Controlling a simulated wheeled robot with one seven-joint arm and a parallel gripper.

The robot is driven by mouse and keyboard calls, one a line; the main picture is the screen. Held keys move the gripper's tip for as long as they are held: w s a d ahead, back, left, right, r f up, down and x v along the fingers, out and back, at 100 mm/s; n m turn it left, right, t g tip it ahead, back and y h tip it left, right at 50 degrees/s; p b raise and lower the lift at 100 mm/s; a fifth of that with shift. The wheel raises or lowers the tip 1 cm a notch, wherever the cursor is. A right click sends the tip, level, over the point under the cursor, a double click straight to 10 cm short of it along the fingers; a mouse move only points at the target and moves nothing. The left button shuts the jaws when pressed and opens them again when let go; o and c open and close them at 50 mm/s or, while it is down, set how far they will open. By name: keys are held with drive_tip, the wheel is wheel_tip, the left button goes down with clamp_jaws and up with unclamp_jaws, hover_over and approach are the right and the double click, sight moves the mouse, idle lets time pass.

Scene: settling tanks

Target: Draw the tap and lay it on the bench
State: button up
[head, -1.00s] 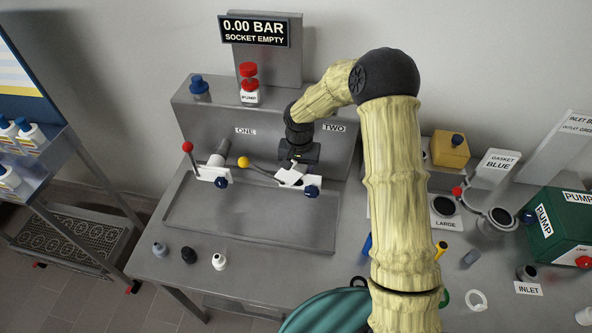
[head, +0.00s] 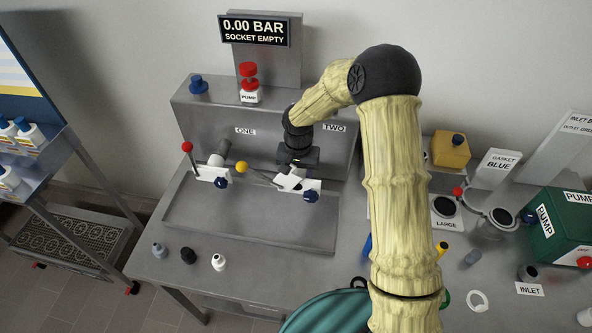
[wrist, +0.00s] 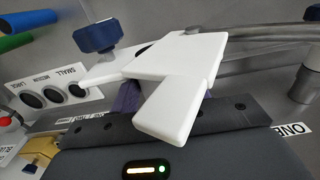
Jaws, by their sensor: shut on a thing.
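The tap (head: 288,182) has a white body and a long grey lever with a yellow ball (head: 241,167). In the wrist view its white T-shaped body (wrist: 178,58) fills the middle, and a grey rod runs off right. My gripper (head: 297,170) is shut on the tap at the station marked TWO. The white body hides most of the fingers in the wrist view. A white plate with a blue knob (head: 311,196) lies just right of the tap; a dark opening beside it is partly covered. I cannot tell how far the tap is clear of it.
The steel bench (head: 205,282) has free room at the front, right of three small fittings (head: 188,256). A raised-edge tray (head: 250,220) lies below the stations. Station ONE has a red-ball lever (head: 188,147). The display (head: 254,32) reads 0.00 BAR, SOCKET EMPTY.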

drive_tip(key=shift+s, duration=0.15)
idle(0.3)
drive_tip(key=s, duration=0.2)
drive_tip(key=s+a+b, duration=0.1)
drive_tip(key=s, duration=0.1)
drive_tip(key=shift+s+b, duration=0.3)
drive_tip(key=shift+s, duration=0.1)
idle(0.6)
drive_tip(key=shift+d+f, duration=0.1)
